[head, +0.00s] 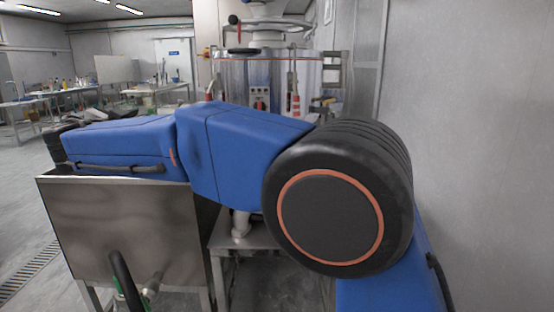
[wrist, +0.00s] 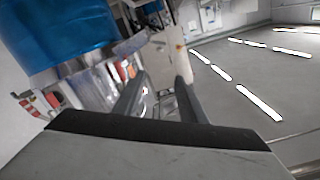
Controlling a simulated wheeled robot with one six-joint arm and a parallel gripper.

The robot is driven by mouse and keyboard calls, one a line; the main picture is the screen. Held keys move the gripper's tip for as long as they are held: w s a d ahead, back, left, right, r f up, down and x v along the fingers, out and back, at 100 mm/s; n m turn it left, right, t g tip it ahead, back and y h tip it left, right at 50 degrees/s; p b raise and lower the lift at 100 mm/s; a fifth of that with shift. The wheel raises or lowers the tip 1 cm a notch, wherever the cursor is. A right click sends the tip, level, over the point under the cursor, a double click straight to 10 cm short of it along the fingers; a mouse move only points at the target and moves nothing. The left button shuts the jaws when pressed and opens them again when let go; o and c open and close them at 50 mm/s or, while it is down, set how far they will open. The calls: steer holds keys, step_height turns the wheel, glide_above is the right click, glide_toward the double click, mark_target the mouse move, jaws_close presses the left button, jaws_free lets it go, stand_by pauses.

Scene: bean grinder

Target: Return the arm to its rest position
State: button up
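My blue arm crosses the head view from the lower right to the left, with its large black joint near the middle right. It is bent and raised over a steel bin. My gripper (wrist: 160,92) shows in the wrist view as two dark fingers standing apart, with nothing visible held between them. In the head view I cannot make out the fingers. The machine (head: 261,72), with a steel body and a control box, stands behind my arm. Its lower part is partly hidden by the arm.
The steel bin (head: 118,240) stands close below my arm at the left, with a black hose (head: 125,280) in front. A grey wall (head: 475,120) is close on the right. Worktables (head: 62,92) with small items stand far left. Open floor (head: 25,200) lies at the left.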

steer(key=w+d+f+g+h, duration=0.2)
steer(key=d, duration=1.1)
steer(key=w+d+f+g+h, duration=0.1)
steer(key=w+d+g, duration=0.1)
steer(key=d, duration=1)
steer(key=s+d+f+n+g+h, duration=0.1)
steer(key=s+d+f+g, duration=0.15)
steer(key=d, duration=0.85)
steer(key=s+d+f+n+g, duration=0.1)
steer(key=s+d+f+g, duration=0.2)
steer(key=d, duration=0.8)
steer(key=s+d+f+n+g, duration=0.1)
steer(key=s+d+f, duration=0.4)
steer(key=s+d, duration=0.3)
steer(key=s+d+f+g, duration=0.1)
steer(key=s+d+f, duration=0.5)
steer(key=s+d, duration=0.15)
steer(key=s+d+f+n+g+y, duration=0.1)
steer(key=s+d+f+y, duration=0.1)
steer(key=s+f, duration=0.4)
steer(key=s+d+f+n+y, duration=0.1)
steer(key=s+d+f+y, duration=0.1)
steer(key=s+f, duration=0.5)
steer(key=s, duration=0.6)
steer(key=shift+d+g, duration=0.15)
steer(key=shift+g, duration=0.2)
